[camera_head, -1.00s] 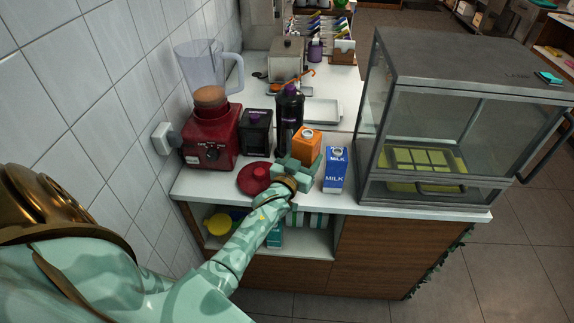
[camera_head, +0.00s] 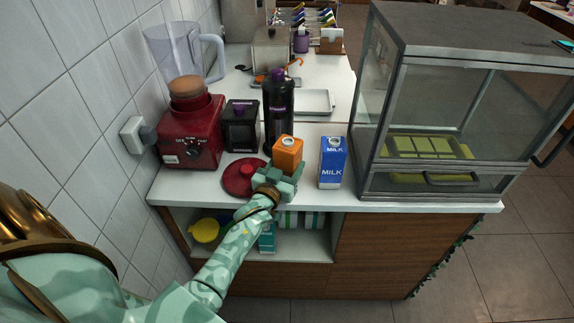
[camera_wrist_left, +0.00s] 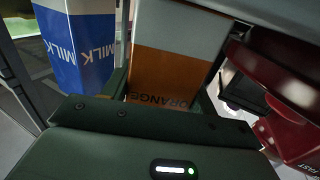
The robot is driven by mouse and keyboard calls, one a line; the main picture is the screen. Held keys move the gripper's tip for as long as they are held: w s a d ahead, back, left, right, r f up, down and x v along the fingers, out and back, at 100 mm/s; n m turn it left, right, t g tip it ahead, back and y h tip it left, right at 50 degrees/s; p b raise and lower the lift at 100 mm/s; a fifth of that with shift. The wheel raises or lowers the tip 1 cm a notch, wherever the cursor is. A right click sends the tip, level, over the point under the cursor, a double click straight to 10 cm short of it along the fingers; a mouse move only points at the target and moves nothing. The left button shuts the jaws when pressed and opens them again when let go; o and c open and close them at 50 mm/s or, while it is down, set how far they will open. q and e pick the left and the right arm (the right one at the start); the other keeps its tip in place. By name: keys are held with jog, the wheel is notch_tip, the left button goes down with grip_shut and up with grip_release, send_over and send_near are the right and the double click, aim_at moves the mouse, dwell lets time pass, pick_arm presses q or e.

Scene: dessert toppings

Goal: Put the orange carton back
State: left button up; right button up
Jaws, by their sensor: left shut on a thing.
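The orange carton (camera_head: 288,153) is upright at the front of the white counter, left of the blue and white milk carton (camera_head: 331,163). My left gripper (camera_head: 279,178) is shut on its lower part, which the fingers hide in the head view. In the left wrist view the orange carton (camera_wrist_left: 163,72) stands between the fingers with its ORANGE lettering near the palm. The milk carton (camera_wrist_left: 78,42) is beside it there, apart from it. I cannot tell whether the orange carton's base touches the counter. My right gripper is not in view.
A red round lid-like thing (camera_head: 240,178) lies just left of my gripper. A red blender (camera_head: 191,135), a black container (camera_head: 241,128) and a dark bottle (camera_head: 278,110) stand behind. A glass case (camera_head: 440,110) fills the right. An open shelf (camera_head: 300,245) lies below the counter.

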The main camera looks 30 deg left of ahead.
pick_arm(q)
jog(key=o, duration=1.2)
jog(key=shift+r, duration=0.2)
jog(key=s+d+p, duration=0.2)
jog(key=s, duration=1)
jog(key=s+d+f+m+g+h, duration=0.1)
jog(key=s+d+f+g, duration=0.2)
jog(key=f, duration=0.6)
jog(key=s+d+f+m+g+h, duration=0.1)
jog(key=s+d+f+g, duration=0.1)
jog(key=s+f, duration=0.5)
jog(key=s+d+f+g+h, duration=0.1)
jog(key=s+d+f+g, duration=0.15)
jog(key=f, duration=0.75)
jog(key=s+f+m+g, duration=0.1)
jog(key=s+f+g, duration=0.2)
jog(key=s, duration=0.6)
jog(key=s+a+f+m+g, duration=0.1)
jog(key=s+f+g, duration=0.2)
jog(key=s, duration=0.7)
jog(key=s+f+m+g, duration=0.1)
jog(key=s+f+g, duration=0.2)
jog(key=s+f, duration=0.3)
jog(key=s, duration=0.3)
jog(key=shift+s+a+m, duration=0.15)
jog(key=shift+s+m, duration=0.15)
